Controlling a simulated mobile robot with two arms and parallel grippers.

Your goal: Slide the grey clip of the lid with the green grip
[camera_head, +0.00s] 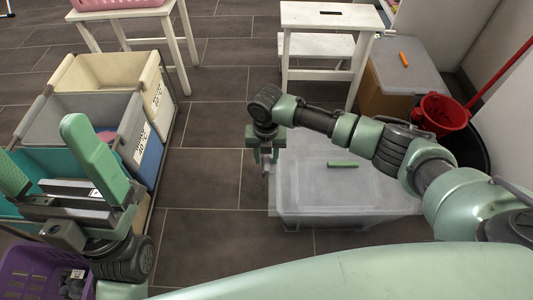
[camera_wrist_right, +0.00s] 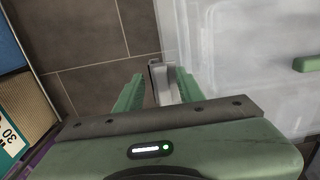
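The lid with the green grip (camera_head: 342,164) is a pale, translucent lid (camera_head: 300,185) on a clear box on the floor, right of centre in the head view. The green grip also shows at the right edge of the right wrist view (camera_wrist_right: 306,64). The grey clip (camera_wrist_right: 164,84) sits at the lid's left edge. My right gripper (camera_head: 266,163) points down at that edge. In the right wrist view its two green fingers (camera_wrist_right: 158,90) are apart, with the clip between them; I cannot tell whether they touch it. My left gripper (camera_head: 50,170) is open and empty at the left.
A second box with a grey lid and orange grip (camera_head: 404,58) stands at the back right, beside a red bucket (camera_head: 441,114). A white step stool (camera_head: 328,18) stands behind. Laundry bins (camera_head: 85,105) and a purple basket (camera_head: 35,270) are at the left. Tiled floor between is clear.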

